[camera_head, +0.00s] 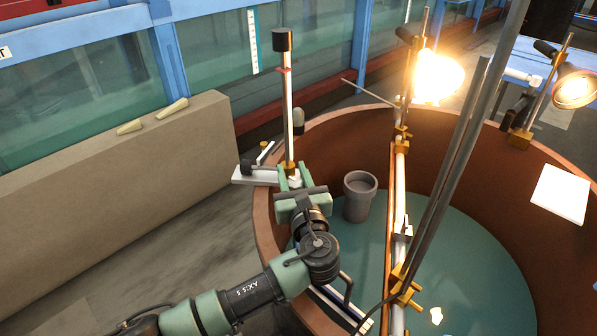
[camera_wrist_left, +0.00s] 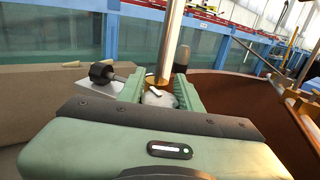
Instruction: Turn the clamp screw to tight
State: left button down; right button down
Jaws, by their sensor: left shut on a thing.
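My left gripper (camera_head: 293,177) is at the foot of an upright pole (camera_head: 289,105) with a brass sleeve, by the rim of the round brown tub. In the left wrist view its fingers (camera_wrist_left: 160,88) are shut on a pale rounded knob (camera_wrist_left: 157,98), which looks like the clamp screw. The knob is just in front of the brass sleeve and partly hidden by the fingers and gripper body. How far it is turned cannot be seen. A black knob (camera_head: 246,168) sits on the white base (camera_head: 254,177) left of the pole. My right gripper is not in view.
The tub (camera_head: 262,222) holds greenish water and a grey pot (camera_head: 360,196). Metal rods and a lit lamp (camera_head: 437,78) stand to the right. A concrete wall (camera_head: 110,160) with two pale wedges and the glass flume (camera_head: 110,75) are at the left and back.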

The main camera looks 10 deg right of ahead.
aim_at(300, 187)
pick_arm(q)
jog(key=c, duration=1)
grip_release()
jog(key=shift+d, duration=0.15)
jog(key=shift+o, duration=0.2)
jog(key=shift+d, duration=0.1)
jog(key=shift+s+f, duration=0.1)
jog(key=shift+s, duration=0.25)
jog(key=s+b, duration=0.2)
jog(key=s, duration=0.4)
jog(key=shift+s+d, duration=0.1)
jog(key=shift+s, duration=0.6)
